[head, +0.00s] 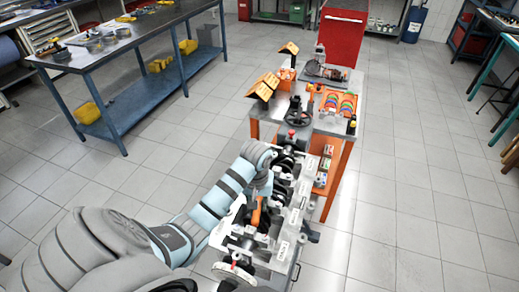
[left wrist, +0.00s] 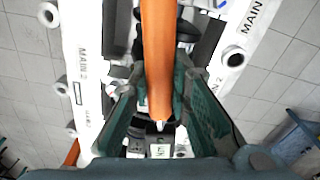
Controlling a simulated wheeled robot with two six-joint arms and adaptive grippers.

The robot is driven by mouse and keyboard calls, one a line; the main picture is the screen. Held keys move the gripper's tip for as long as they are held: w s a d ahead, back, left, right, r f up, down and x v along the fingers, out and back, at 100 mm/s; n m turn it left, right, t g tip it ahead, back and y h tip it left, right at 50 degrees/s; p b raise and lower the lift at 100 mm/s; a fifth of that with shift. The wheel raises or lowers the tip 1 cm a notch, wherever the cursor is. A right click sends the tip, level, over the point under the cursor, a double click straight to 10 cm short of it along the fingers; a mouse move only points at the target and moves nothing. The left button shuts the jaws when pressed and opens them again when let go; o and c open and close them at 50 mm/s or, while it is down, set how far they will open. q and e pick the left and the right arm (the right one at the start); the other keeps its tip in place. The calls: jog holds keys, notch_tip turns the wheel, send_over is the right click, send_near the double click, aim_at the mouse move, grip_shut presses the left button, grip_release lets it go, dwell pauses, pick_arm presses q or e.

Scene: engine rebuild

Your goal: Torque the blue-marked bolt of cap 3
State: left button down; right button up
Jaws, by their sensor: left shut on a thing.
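My left gripper (head: 261,192) is over the engine block (head: 303,232) in the head view. In the left wrist view its two teal fingers (left wrist: 157,92) are shut on an orange-handled tool (left wrist: 158,45), which looks like the torque wrench. The orange tool also shows in the head view (head: 256,214). A small silver tip shows at its lower end, above a pale cap piece (left wrist: 160,151) with a small green mark. I cannot tell whether the tip touches it. The blue-marked bolt and cap 3 cannot be made out. My right gripper is not in view.
A cart (head: 336,128) with an orange frame stands behind the block, with colored parts, a black handwheel and wooden pieces on it. A blue workbench (head: 130,44) is at the left and a red cabinet (head: 342,38) at the back.

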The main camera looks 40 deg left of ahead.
pick_arm(q)
jog(key=shift+s+a+m, duration=0.3)
jog(key=shift+a+m, duration=0.05)
jog(key=shift+a, duration=0.2)
jog(key=shift+s+a+m, duration=0.25)
jog(key=shift+a+m, duration=0.1)
jog(key=shift+a, duration=0.15)
dwell(2.3)
jog(key=shift+w, duration=0.15)
dwell(0.8)
jog(key=shift+d, duration=0.15)
jog(key=shift+w+d+r+n, duration=0.15)
jog(key=shift+w+d+n, duration=0.4)
jog(key=shift+d, duration=0.2)
jog(key=shift+w+d+n, duration=0.35)
jog(key=shift+d+n, duration=0.2)
jog(key=shift+d, duration=0.15)
